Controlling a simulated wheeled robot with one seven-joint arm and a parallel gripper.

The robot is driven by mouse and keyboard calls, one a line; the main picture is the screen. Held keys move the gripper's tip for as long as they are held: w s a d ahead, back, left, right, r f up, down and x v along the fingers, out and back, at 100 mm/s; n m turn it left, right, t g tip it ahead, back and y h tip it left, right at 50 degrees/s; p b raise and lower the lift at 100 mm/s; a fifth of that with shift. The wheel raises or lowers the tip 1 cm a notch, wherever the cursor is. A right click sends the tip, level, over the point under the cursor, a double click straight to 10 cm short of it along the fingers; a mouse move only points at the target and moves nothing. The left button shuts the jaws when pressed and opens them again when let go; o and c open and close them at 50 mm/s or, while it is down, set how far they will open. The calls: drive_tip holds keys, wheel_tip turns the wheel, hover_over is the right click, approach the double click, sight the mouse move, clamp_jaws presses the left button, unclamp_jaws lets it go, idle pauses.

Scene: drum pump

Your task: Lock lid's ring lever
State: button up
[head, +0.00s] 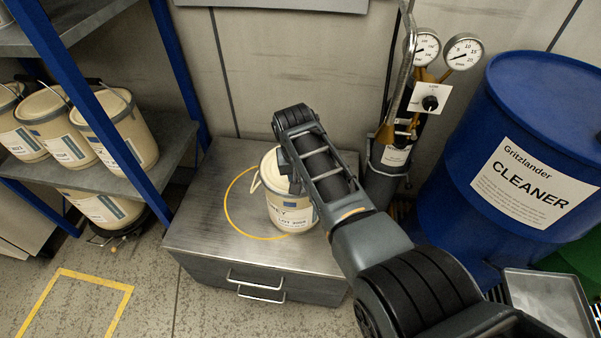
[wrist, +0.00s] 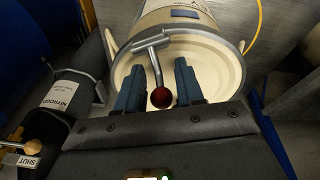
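A cream pail (head: 285,212) stands upright on a metal chest, and my arm hides part of its top. In the wrist view its pale lid (wrist: 215,75) has a metal ring around the rim. The ring's lever (wrist: 154,62) is a bent metal rod with a dark red ball (wrist: 161,98) at its end, lying over the lid. My gripper (wrist: 159,72) is open over the lid, with one blue finger on each side of the lever. The lever shows gaps to both fingers. In the head view my gripper (head: 285,168) is at the pail's top, its fingers mostly hidden.
The metal chest (head: 205,238) carries a yellow circle around the pail. A pump with gauges (head: 463,52) and a blue drum (head: 455,165) stand right. Shelves (head: 165,155) with pails are left. A wooden-knobbed handle (wrist: 30,146) marked SHUT shows in the wrist view.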

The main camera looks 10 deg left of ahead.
drive_tip(key=shift+o, duration=0.2)
drive_tip(key=shift+r, duration=0.1)
drive_tip(key=shift+r, duration=0.55)
drive_tip(key=p+v, duration=0.1)
drive_tip(key=v, duration=0.5)
drive_tip(key=shift+s+r, duration=0.2)
drive_tip(key=shift+r, duration=0.05)
